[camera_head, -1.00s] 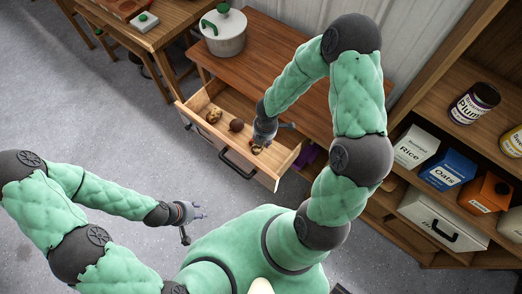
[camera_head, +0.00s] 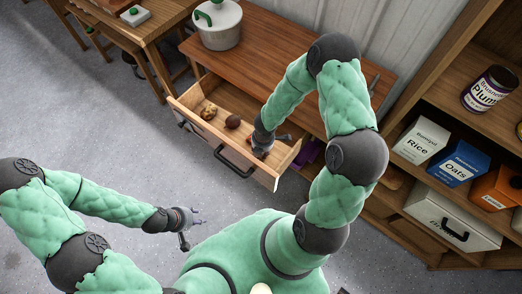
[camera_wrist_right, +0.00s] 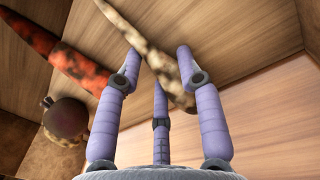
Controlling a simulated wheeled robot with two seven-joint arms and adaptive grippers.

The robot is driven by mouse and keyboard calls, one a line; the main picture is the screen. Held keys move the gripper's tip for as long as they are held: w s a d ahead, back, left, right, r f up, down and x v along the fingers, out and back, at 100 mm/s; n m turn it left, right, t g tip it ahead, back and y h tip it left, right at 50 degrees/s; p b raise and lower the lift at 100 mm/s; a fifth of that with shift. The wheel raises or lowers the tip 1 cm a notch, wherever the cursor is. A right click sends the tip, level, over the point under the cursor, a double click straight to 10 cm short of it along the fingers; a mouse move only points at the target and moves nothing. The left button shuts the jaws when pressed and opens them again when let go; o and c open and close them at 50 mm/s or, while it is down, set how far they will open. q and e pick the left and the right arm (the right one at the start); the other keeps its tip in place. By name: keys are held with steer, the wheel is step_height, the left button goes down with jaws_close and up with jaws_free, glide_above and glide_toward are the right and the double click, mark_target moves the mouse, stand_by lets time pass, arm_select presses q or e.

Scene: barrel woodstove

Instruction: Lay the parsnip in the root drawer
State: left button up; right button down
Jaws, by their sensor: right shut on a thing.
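The root drawer (camera_head: 200,129) is pulled open from the wooden cabinet. My right gripper (camera_head: 262,150) reaches down inside its right part. In the right wrist view the parsnip (camera_wrist_right: 153,55), cream with brown mottling and tapered, lies between the fingers of my right gripper (camera_wrist_right: 160,75), which is shut on it. It is close to the drawer boards; I cannot tell whether it touches them. My arm mostly hides it in the head view. My left gripper (camera_head: 190,222) is empty and looks open, in front of the drawer over the floor.
A red-orange mottled root (camera_wrist_right: 62,58) lies left of the parsnip. A dark round root (camera_head: 232,121) and a brown potato-like root (camera_head: 208,112) are in the drawer. A white pot (camera_head: 217,26) stands on the cabinet. Shelves with a rice box (camera_head: 421,141) stand right.

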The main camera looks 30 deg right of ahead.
steer(key=shift+r, duration=0.1)
steer(key=shift+f, duration=0.2)
steer(key=c, duration=0.8)
jaws_free()
steer(key=shift+r, duration=0.1)
steer(key=shift+r, duration=0.2)
step_height(320, 180, up, 12)
steer(key=s+p, duration=0.1)
steer(key=p, duration=0.5)
steer(key=shift+s+d+f, duration=0.1)
steer(key=shift+f, duration=0.05)
